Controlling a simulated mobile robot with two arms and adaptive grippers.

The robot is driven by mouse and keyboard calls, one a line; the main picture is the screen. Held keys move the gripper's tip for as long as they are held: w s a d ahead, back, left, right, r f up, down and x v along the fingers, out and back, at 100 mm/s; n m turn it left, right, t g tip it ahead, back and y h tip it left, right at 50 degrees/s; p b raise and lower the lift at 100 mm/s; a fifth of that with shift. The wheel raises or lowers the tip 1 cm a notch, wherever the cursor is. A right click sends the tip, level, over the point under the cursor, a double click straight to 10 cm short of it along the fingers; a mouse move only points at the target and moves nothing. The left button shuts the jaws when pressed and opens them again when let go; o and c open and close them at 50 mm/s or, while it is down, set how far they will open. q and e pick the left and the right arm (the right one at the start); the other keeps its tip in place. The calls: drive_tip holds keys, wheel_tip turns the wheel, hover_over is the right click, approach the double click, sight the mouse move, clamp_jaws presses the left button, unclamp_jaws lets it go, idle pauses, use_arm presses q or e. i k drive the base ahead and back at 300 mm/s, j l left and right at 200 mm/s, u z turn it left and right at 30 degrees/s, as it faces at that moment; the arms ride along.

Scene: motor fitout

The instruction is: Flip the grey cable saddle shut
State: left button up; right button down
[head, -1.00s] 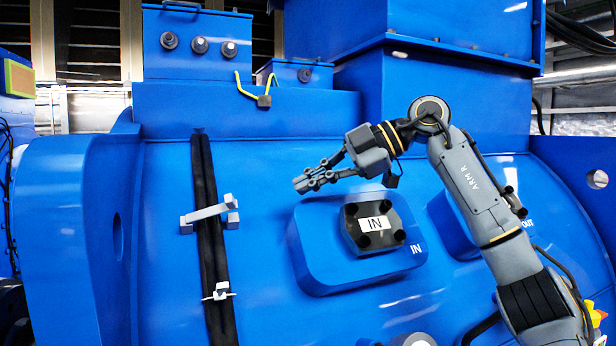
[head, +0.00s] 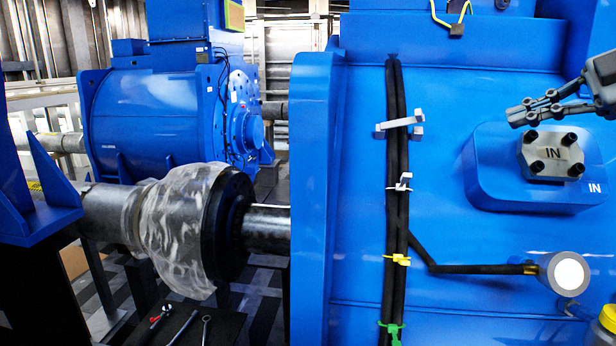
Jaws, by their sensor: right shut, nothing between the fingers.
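The grey cable saddle (head: 402,123) lies across the upper part of the black cables (head: 394,210) on the blue motor housing. Its bar is tilted, with the right end higher, and a small grey block stands at that end. I cannot tell surely whether its free end is latched. My right gripper (head: 517,112) is at the right edge, to the right of the saddle and well apart from it, above the IN plate. Its fingers are shut and empty, pointing left. My left gripper is not in view.
Lower on the cables are a white clip (head: 403,182), a yellow tie (head: 398,260) and a green tie (head: 391,329). The IN terminal plate (head: 552,155) stands out on a raised blue box. A wrapped shaft (head: 170,220) and tools (head: 187,326) are at left.

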sight(418, 117)
drive_tip(key=k+j, duration=0.15)
drive_tip(key=k, duration=0.4)
drive_tip(key=k+j, duration=0.1)
drive_tip(key=k, duration=0.4)
